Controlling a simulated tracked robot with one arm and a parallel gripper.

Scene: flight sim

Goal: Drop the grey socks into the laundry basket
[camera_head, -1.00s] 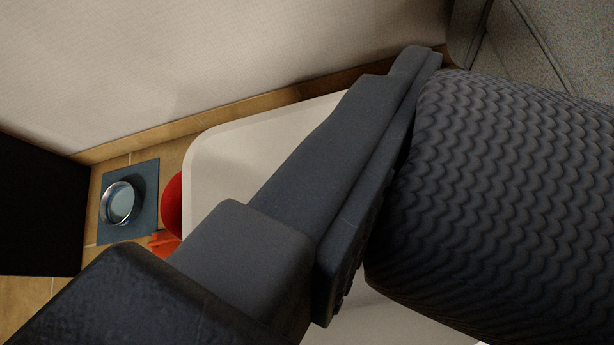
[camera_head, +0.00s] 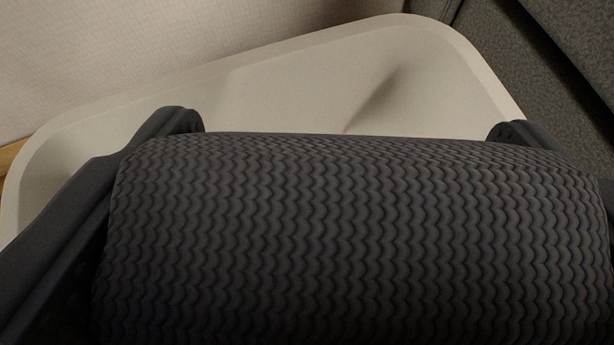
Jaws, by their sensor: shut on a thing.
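The grey socks (camera_head: 350,245) are a dark grey roll with a wavy ribbed texture, filling the lower middle of the view. My gripper (camera_head: 348,127) is shut on them, with one finger at their left end and one at their right end. Behind and below the socks is a pale thing with rounded corners and a raised-looking rim (camera_head: 445,38). I cannot tell whether it is the laundry basket or a tabletop. The socks hide its near part, and I cannot tell the gap between them.
A pale textured wall or panel (camera_head: 150,55) runs along the back left. Dark grey upholstery (camera_head: 520,60) stands close at the right. A sliver of wooden floor (camera_head: 12,155) shows at the left edge.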

